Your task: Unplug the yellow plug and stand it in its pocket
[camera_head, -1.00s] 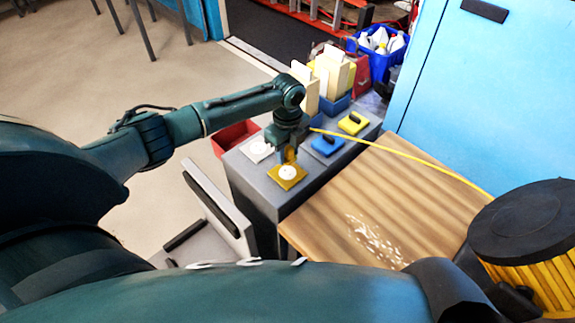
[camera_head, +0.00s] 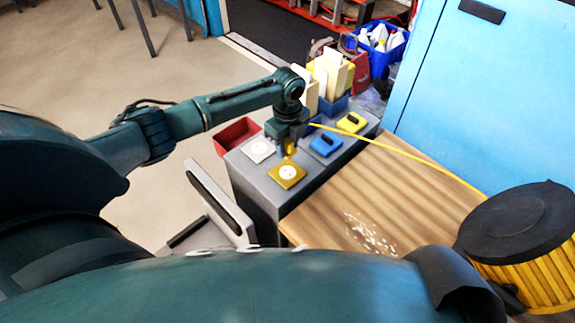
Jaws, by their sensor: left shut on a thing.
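My left gripper (camera_head: 288,152) is above the grey bench top, shut on the yellow plug (camera_head: 289,147), which shows only in part between the fingers. A yellow cable (camera_head: 400,155) runs from near the gripper across to the right. The yellow socket plate (camera_head: 291,183) with its white round face lies in front of the plug, and its face is uncovered. A yellow pocket block (camera_head: 357,128) with a dark slot and a blue pocket block (camera_head: 322,149) sit to the right of the gripper. My right gripper is not in view.
A white socket plate (camera_head: 255,158) lies left of the gripper. Upright cream blocks (camera_head: 328,78) stand behind in a bin. A red bin (camera_head: 229,140) is at the left, a blue crate of bottles (camera_head: 373,66) at the back. The wooden board (camera_head: 340,205) is mostly clear.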

